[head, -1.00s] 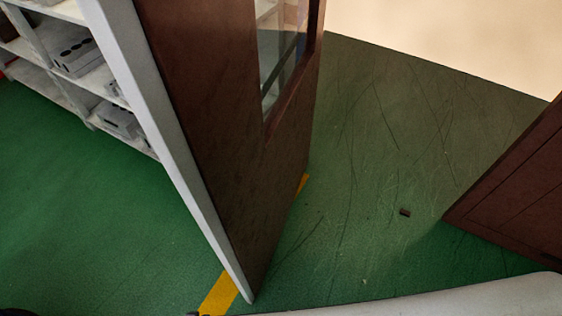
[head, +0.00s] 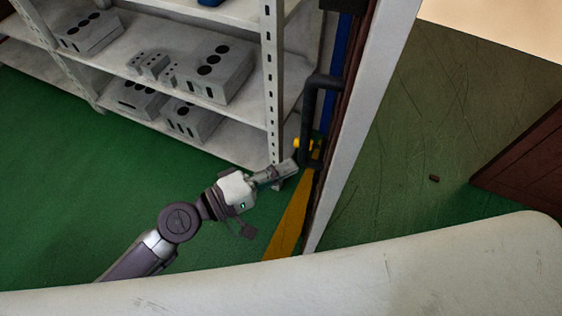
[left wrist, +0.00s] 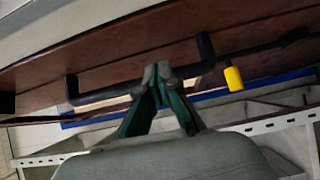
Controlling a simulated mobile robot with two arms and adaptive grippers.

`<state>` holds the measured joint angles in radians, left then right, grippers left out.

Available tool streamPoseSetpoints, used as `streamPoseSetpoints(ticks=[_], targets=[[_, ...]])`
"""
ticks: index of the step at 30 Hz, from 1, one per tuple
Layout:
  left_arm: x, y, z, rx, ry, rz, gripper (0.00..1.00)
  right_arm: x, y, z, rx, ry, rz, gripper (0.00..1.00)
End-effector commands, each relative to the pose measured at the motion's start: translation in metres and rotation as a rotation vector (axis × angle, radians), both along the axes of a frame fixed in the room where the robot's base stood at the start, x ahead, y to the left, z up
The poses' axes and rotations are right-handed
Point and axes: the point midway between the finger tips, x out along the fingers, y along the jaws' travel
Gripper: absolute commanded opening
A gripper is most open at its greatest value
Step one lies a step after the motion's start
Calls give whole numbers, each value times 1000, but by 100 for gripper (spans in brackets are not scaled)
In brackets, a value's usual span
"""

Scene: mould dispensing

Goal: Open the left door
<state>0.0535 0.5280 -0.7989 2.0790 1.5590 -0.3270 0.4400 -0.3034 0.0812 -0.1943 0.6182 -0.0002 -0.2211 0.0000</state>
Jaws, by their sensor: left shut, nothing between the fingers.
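The left door (head: 365,120) shows nearly edge-on in the head view, with a pale edge and a thin strip of brown face. Its black bar handle (head: 307,110) is on the side facing my left arm. My left gripper (head: 290,170) is beside the lower end of the handle, near the door face. In the left wrist view the shut fingertips (left wrist: 158,78) overlap the middle of the handle (left wrist: 204,52). I cannot tell if they touch it. Nothing is between the fingers. A yellow cylinder (left wrist: 233,78) is near one end of the handle. My right gripper is not in view.
White shelving (head: 272,80) with grey boxes (head: 218,72) stands left of the door. Another brown door or panel (head: 525,160) is at the right. Green floor lies on both sides, with a yellow stripe (head: 290,225) and a small dark object (head: 434,178).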

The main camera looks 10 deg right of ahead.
Motion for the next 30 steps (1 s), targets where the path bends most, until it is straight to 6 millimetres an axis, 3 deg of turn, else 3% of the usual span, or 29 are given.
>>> streamPoseSetpoints(ticks=[3,10,26,30], targets=[[9,-23,6,-1,-1,0,0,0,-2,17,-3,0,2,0],[21,-55,2,1,-2,2,0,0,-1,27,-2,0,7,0],[25,-66,0,2,-2,2,0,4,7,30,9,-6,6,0],[16,-87,1,1,1,0,0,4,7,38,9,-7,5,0]])
